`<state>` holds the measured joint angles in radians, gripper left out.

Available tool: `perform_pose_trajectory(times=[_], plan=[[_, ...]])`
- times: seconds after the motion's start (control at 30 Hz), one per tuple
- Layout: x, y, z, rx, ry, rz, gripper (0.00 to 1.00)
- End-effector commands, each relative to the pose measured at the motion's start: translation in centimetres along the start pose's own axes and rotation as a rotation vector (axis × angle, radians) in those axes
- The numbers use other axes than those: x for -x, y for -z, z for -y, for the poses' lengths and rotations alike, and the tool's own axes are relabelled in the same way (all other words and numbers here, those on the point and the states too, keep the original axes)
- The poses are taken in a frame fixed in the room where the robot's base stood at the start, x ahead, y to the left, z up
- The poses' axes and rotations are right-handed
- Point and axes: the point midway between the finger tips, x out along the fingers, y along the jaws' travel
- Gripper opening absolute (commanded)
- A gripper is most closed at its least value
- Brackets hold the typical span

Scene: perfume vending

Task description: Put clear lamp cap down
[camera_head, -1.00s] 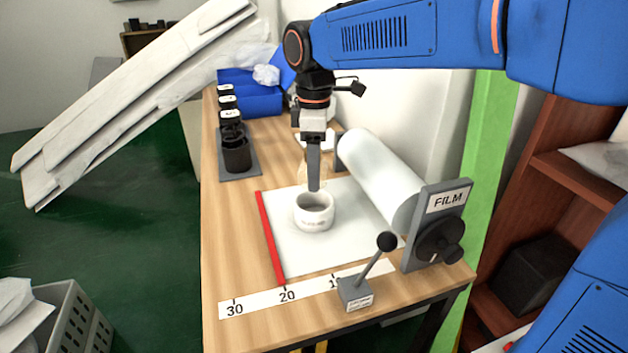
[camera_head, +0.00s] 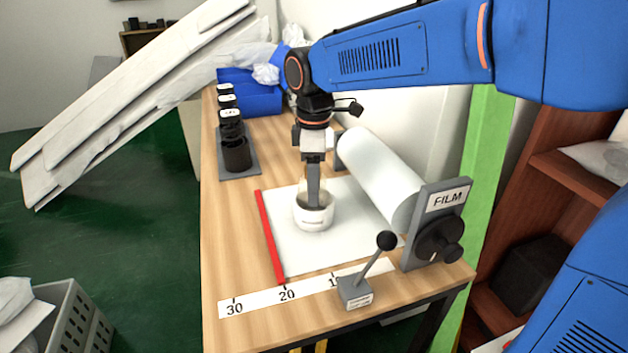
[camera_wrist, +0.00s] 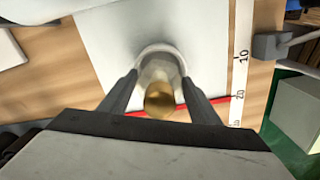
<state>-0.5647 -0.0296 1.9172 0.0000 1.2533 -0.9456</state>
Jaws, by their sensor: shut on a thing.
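My gripper (camera_head: 313,190) points straight down over the white sheet (camera_head: 350,230), at a round white cup-like holder (camera_head: 314,218). It is shut on the clear lamp cap (camera_head: 327,188), a pale see-through piece partly hidden behind the fingers in the head view. In the wrist view a gold rounded part (camera_wrist: 159,97) shows between the two fingers (camera_wrist: 159,80), with the holder's pale rim (camera_wrist: 160,52) beyond. The fingertips reach the holder's opening in the head view. I cannot tell whether the cap touches the holder.
A film roll (camera_head: 380,180) lies right of the sheet, beside the FILM stand (camera_head: 438,222) with its knob. A small lever box (camera_head: 357,292) and number scale (camera_head: 260,300) are at the front. A red strip (camera_head: 270,236) edges the sheet. Black containers (camera_head: 235,152) stand at the back left.

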Motion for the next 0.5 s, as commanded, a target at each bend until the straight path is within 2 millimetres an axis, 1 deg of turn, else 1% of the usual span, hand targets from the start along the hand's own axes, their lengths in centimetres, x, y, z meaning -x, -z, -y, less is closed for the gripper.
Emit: perform_pose_trajectory(times=[0.13,0.17,0.2,0.23,0.5], plan=[[-0.12,0.0,0.0,0.0,0.0,0.0,0.32],[-0.13,0.0,0.0,0.0,0.0,0.0,0.64],[-0.12,0.0,0.01,0.0,0.0,0.0,0.73],[-0.12,0.0,0.01,0.0,0.0,0.0,0.75],[-0.08,-0.01,0.01,0.0,0.0,0.0,0.75]])
